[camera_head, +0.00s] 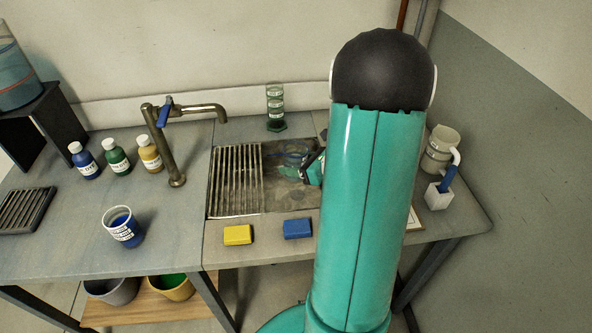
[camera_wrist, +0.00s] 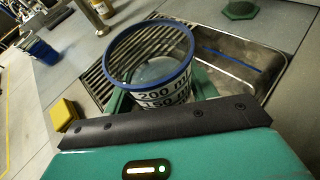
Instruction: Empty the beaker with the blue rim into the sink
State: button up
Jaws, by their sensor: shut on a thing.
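The clear beaker with the blue rim (camera_wrist: 165,45) is in my gripper in the wrist view, with black volume marks on a white label. My gripper (camera_wrist: 162,92) is shut on it, with a green finger on each side. I look into its open mouth; I cannot tell how much liquid is inside. In the wrist view the metal sink (camera_wrist: 285,72) lies behind and below the beaker.
A slatted drainer (camera_head: 236,180) adjoins the basin. A tap (camera_head: 172,140) stands left. A green cylinder (camera_head: 275,107) stands behind the sink, yellow (camera_head: 238,235) and blue (camera_head: 298,228) sponges in front. Another beaker (camera_head: 122,227) and several bottles (camera_head: 116,157) stand left; a jug (camera_head: 440,148) stands right.

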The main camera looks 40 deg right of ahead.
jog(key=w+d+r, duration=0.2)
jog(key=d, duration=0.6)
jog(key=w+d+r, duration=0.2)
jog(key=d, duration=0.6)
jog(key=shift+w, duration=0.2)
jog(key=shift+a+r+n+h, duration=0.1)
jog(key=shift+r+n+h, duration=0.05)
jog(key=shift+n+h, duration=0.25)
jog(key=shift+s+a+f+n+h, duration=0.1)
jog(key=shift+a+f+n+h, duration=0.75)
jog(key=shift+a+n, duration=0.2)
jog(key=shift+a+f+n+h, duration=0.75)
jog(key=shift+a+n+h, duration=0.2)
jog(key=shift+n, duration=0.2)
jog(key=shift+a+f+n+h, duration=0.1)
jog(key=shift+f+n+h, duration=0.2)
jog(key=shift+n+h, duration=0.2)
jog(key=shift+f+n+t+h, duration=0.35)
jog(key=shift+f+n, duration=0.25)
jog(key=shift+f, duration=0.5)
jog(key=shift+r+n+h, duration=0.45)
jog(key=shift+r+n, duration=0.05)
jog(key=shift+n, duration=0.1)
jog(key=shift+f+n+t+h, duration=0.3)
jog(key=shift+n+h, duration=0.1)
jog(key=shift+n, duration=0.1)
dwell(0.9)
